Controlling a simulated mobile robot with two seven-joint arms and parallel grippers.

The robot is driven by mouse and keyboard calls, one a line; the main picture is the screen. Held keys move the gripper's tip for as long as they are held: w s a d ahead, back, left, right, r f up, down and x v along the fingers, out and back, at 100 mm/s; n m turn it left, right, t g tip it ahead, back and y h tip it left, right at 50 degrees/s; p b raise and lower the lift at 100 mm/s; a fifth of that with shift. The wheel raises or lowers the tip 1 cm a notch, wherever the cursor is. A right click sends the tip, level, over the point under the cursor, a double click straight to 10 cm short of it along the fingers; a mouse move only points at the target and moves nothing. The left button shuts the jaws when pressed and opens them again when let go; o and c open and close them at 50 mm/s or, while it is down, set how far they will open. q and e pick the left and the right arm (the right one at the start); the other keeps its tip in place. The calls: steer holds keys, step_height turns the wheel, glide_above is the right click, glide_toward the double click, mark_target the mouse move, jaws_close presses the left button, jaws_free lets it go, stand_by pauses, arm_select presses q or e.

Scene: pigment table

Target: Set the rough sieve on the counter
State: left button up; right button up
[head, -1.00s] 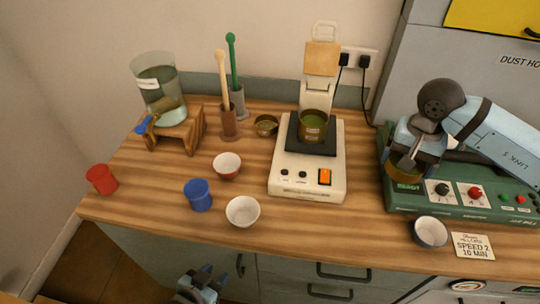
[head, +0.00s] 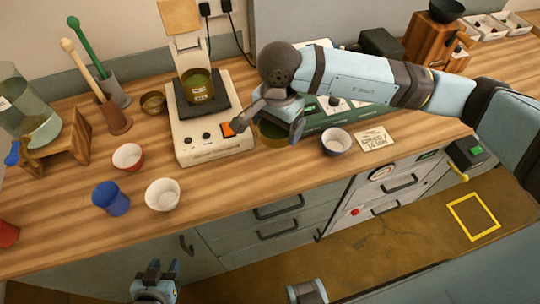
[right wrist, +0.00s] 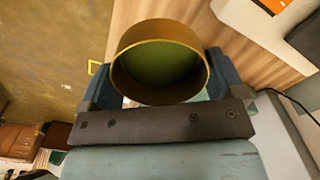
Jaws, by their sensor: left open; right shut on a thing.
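My right gripper (head: 283,130) is shut on a brass round sieve (head: 272,136), the only sieve I can pick out as the rough one. In the right wrist view the sieve (right wrist: 160,62) sits between the two fingers, with its open side and greenish inside facing the camera. In the head view it is over the wooden counter (head: 240,178), just right of the white machine; the gripper hides part of it. I cannot tell whether it touches the counter. My left gripper (head: 155,284) is open and empty, low in front of the cabinets.
The white machine (head: 215,145) carries a brass container (head: 198,86). A green machine (head: 318,118) stands behind my right arm. A blue-grey bowl (head: 336,142) and a card (head: 374,139) lie to the right. A white bowl (head: 162,195) and blue cup (head: 111,199) stand left. The counter's front middle is clear.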

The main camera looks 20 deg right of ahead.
steer(key=p, duration=0.1)
glide_above(276, 168)
step_height(276, 168, down, 12)
steer(key=shift+r, duration=0.2)
step_height(276, 168, down, 3)
steer(key=shift+f+p, duration=0.1)
steer(key=shift+p, duration=0.3)
arm_select(q)
step_height(276, 168, up, 2)
steer(key=shift+r, duration=0.2)
steer(key=shift+f, duration=0.1)
arm_select(e)
steer(key=shift+f+b, duration=0.2)
steer(key=shift+b, duration=0.1)
steer(key=o, duration=0.7)
arm_select(q)
steer(key=shift+f, duration=0.1)
arm_select(e)
steer(key=shift+r, duration=0.15)
